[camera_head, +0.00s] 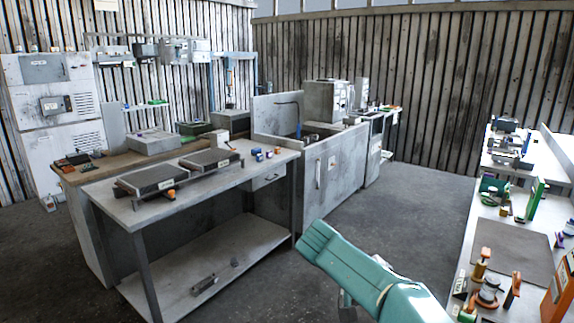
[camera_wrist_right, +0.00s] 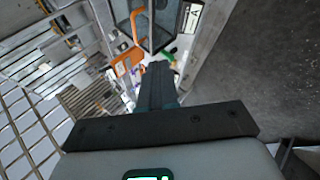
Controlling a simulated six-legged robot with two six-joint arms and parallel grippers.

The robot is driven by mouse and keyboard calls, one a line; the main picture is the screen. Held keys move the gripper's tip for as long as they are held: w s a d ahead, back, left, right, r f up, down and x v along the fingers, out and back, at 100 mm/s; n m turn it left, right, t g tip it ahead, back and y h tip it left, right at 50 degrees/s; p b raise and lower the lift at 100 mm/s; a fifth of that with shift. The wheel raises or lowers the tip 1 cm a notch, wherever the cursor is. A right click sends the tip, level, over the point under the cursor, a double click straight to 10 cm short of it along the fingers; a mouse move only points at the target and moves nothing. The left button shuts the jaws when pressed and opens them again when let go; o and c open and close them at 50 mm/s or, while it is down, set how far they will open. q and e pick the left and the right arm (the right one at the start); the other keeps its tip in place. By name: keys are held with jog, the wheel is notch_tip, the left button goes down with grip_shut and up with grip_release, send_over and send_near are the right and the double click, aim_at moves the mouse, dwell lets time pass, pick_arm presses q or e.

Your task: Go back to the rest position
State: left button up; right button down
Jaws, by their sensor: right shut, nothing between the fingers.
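My right arm shows as a teal link (camera_head: 350,262) at the bottom of the head view, raised over the floor between the two tables. Its gripper is not visible there. In the right wrist view my right gripper (camera_wrist_right: 158,72) has its dark fingers together, with nothing held between them. Its black crossbar (camera_wrist_right: 160,127) spans the lower middle. The left gripper is in neither view.
A grey workbench (camera_head: 135,213) with a lower shelf stands at left, with a grey cabinet (camera_head: 335,170) beyond it. A white table (camera_head: 490,215) with a grey mat (camera_head: 512,252) and small parts is at right. Bare floor (camera_head: 410,200) lies between.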

notch_tip(320, 180, down, 13)
jog(key=a+n+y, duration=0.1)
jog(key=n+y, duration=0.2)
jog(key=n, duration=0.1)
jog(key=s+a+f+n+g+y, duration=0.1)
jog(key=s+a+f+y, duration=0.3)
jog(key=f, duration=0.5)
jog(key=s+a+f+n+y, duration=0.1)
jog(key=s+f+y, duration=0.1)
jog(key=s+f, duration=0.45)
jog(key=s+a+f+m+t+y, duration=0.1)
jog(key=s+f, duration=0.3)
jog(key=s, duration=0.4)
jog(key=s+a+f+m+t+y, duration=0.1)
jog(key=s+f+m+y, duration=0.2)
jog(key=s, duration=0.5)
notch_tip(320, 180, down, 2)
jog(key=shift+s+a+m+y, duration=0.2)
jog(key=shift+s+m+y, duration=0.15)
jog(key=shift+m, duration=0.35)
